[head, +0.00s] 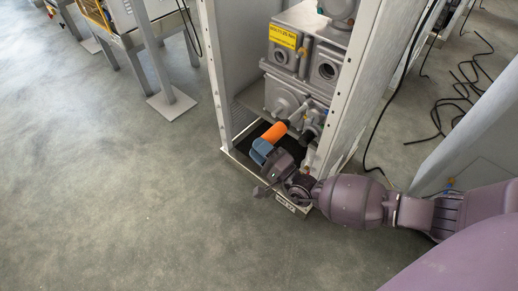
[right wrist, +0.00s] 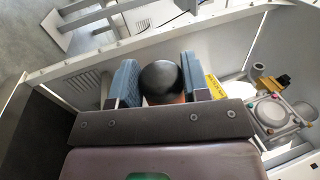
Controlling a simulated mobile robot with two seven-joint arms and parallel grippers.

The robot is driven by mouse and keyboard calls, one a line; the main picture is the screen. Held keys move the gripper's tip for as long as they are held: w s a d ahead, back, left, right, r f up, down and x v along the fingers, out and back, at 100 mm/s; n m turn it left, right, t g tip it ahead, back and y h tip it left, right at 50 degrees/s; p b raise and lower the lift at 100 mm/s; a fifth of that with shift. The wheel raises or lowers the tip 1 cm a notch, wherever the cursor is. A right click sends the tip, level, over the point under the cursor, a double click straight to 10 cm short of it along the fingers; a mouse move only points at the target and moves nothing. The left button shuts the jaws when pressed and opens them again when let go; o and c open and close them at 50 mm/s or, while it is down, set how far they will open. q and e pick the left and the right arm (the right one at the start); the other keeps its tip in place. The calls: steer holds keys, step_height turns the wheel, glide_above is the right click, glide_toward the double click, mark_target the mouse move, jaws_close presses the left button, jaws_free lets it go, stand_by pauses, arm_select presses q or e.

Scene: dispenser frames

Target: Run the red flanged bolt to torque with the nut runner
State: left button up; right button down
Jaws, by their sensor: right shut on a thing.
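My right gripper (head: 264,147), with blue finger pads, is shut on the nut runner (head: 275,131), low in front of the grey dispenser body. The nut runner has an orange body, and its grey nose points up and right towards the dispenser's lower fittings. In the right wrist view its round black end (right wrist: 162,80) sits between the two blue pads. I cannot make out the red flanged bolt for sure, nor whether the nose touches anything. My left gripper is out of view.
The grey dispenser body (head: 300,96) with a yellow label (head: 283,36) stands inside a pale frame (head: 341,88), whose uprights flank the arm. Black cables (head: 465,92) lie on the floor at right. The floor at left (head: 120,190) is clear.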

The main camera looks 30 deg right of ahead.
steer(key=shift+d+r, duration=0.1)
stand_by(0.7)
steer(key=s+a, duration=0.2)
steer(key=a, duration=0.4)
steer(key=shift+s+a+p, duration=0.15)
steer(key=shift+a+p, duration=0.2)
stand_by(0.4)
